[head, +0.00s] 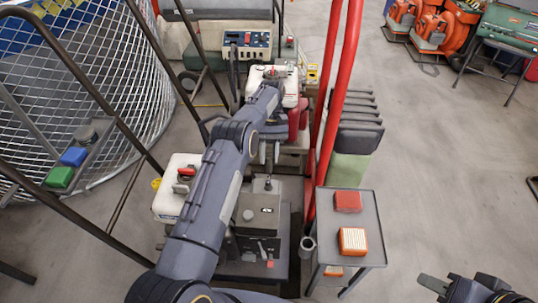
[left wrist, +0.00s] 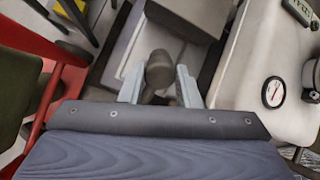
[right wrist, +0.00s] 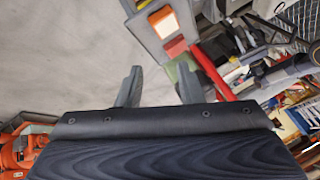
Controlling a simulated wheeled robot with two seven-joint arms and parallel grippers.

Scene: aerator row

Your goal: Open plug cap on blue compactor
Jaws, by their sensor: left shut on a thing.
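My left gripper (head: 269,153) is over the middle of the machine row, its fingers pointing down. The left wrist view shows its two fingers (left wrist: 159,88) on either side of a dark rounded knob-like cap (left wrist: 158,70), and it is shut on this cap. Below it stands a grey machine (head: 258,212) with a lever. My left arm hides part of this machine and its neighbour. No machine here is plainly blue, so I cannot tell which is the blue compactor. My right gripper (right wrist: 158,88) is open and empty above bare floor, at the lower right of the head view.
A white-tanked machine (head: 175,205) with a red cap stands left of my arm. A grey stand (head: 362,220) carries orange-red blocks, beside tall red handles (head: 335,90). A wire mesh cage (head: 110,70) is at the left. Orange machines (head: 440,28) stand far right.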

